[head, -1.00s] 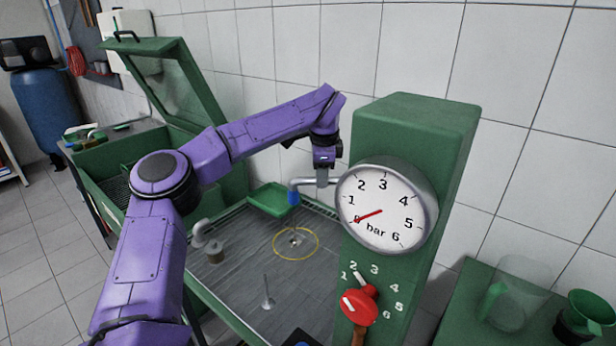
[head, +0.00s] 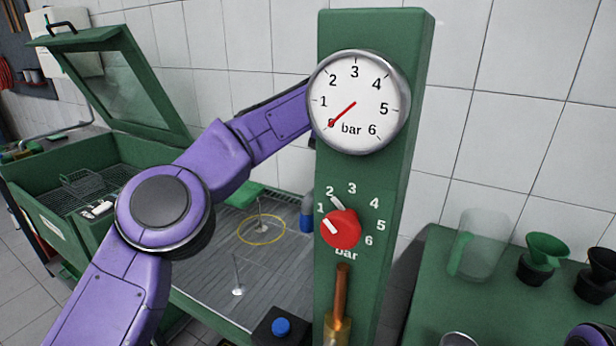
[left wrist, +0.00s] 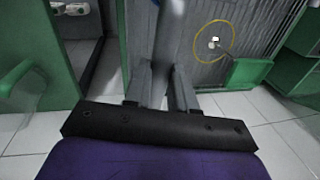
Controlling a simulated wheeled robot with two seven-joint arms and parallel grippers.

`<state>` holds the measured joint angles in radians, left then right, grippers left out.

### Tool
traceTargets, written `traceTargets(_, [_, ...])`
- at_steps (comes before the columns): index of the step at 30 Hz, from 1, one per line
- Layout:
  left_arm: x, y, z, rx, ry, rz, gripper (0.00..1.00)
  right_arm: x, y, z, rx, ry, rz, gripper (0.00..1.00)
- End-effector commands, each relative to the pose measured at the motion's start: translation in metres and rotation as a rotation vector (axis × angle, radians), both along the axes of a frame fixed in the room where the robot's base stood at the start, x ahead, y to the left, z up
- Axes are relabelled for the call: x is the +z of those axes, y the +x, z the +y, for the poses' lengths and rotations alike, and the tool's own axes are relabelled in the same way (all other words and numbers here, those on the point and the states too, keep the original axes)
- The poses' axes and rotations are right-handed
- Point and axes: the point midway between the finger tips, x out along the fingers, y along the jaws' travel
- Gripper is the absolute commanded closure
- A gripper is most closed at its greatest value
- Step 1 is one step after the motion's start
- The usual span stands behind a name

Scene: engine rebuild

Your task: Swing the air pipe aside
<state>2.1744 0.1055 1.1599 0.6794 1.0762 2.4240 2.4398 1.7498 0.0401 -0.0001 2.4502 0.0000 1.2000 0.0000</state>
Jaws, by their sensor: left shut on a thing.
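The air pipe (left wrist: 171,35) is a grey tube in the left wrist view, between the fingers of my left gripper (left wrist: 160,90). The gripper is shut on it. In the head view my left arm reaches behind the green gauge column, which hides the gripper and most of the pipe. A blue piece (head: 307,212) shows at the column's left edge; I cannot tell for sure whether it is the pipe's end. My right gripper is not in view.
The gauge column (head: 375,200) carries a dial (head: 358,100) and red knob (head: 341,229). A yellow ring (head: 261,243) marks the grey bench top behind my arm. A green bin (head: 75,200) with raised lid stands left. A jug (head: 480,245) and funnel (head: 543,258) stand right.

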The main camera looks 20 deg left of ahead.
Motion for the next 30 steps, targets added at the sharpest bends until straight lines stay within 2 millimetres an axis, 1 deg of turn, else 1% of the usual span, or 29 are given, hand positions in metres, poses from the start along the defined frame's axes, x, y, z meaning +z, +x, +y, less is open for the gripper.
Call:
traceTargets(1, [-0.001, -0.001, -0.005, 0.016, 0.001, 0.000, 1.00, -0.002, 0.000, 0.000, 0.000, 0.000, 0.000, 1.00])
traceTargets(6, [0.000, -0.003, -0.015, 0.071, 0.002, -0.001, 1.00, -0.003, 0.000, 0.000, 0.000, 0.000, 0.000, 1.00])
traceTargets(12, [0.001, -0.004, -0.020, 0.099, 0.001, -0.001, 1.00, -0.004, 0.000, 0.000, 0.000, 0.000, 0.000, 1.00])
traceTargets(23, [0.001, -0.004, -0.023, 0.101, -0.001, 0.000, 1.00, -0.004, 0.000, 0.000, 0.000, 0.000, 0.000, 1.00])
traceTargets(24, [0.001, -0.004, -0.023, 0.101, -0.001, 0.000, 0.65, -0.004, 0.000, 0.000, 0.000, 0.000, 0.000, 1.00])
traceTargets(25, [0.001, -0.004, -0.023, 0.100, 0.000, 0.000, 0.55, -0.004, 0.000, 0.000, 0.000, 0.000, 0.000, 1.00])
traceTargets(26, [0.001, -0.004, -0.022, 0.100, 0.000, 0.000, 0.49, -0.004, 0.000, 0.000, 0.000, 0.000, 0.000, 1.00])
traceTargets(30, [0.001, -0.004, -0.022, 0.100, 0.000, 0.000, 0.49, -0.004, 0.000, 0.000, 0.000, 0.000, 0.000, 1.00])
